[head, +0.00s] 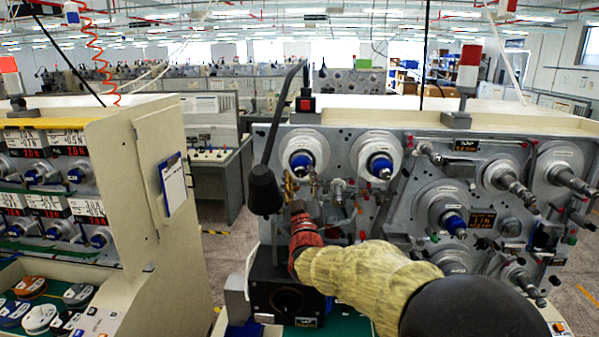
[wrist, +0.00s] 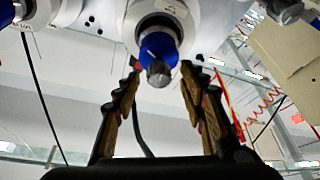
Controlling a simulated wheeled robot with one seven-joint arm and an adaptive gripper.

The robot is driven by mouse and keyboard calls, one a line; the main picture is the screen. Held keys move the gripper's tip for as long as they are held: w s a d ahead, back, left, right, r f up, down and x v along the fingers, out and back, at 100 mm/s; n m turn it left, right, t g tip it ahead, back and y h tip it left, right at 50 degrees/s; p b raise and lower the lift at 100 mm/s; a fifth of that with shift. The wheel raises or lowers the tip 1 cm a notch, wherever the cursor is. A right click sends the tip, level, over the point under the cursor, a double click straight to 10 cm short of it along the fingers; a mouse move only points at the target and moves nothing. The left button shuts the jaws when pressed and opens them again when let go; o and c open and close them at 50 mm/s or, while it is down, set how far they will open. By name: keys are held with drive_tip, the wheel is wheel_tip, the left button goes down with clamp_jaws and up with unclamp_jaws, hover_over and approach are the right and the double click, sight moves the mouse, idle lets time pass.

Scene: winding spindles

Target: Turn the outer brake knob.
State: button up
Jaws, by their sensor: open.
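A blue knob with a metal tip (wrist: 158,55) stands out from a white round spindle in the wrist view. In the head view it is the blue knob of the leftmost spindle (head: 303,161) on the grey machine panel. My gripper (wrist: 160,90) is open, one finger on each side of the knob's tip, with gaps visible on both sides. In the head view my gripper (head: 300,188) is just below that knob, partly hidden by my red wrist and sleeved arm. How deep the knob lies between the fingers is hard to tell.
A second spindle with a blue knob (head: 380,166) is close on the right. A black lamp-like head (head: 264,190) on a bent arm hangs close on the left. More spindles fill the panel's right side. A beige cabinet (head: 150,200) stands farther left across a gap.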

drive_tip(key=shift+w+r, duration=0.2)
drive_tip(key=shift+w, duration=0.25)
drive_tip(key=c, duration=0.4)
clamp_jaws()
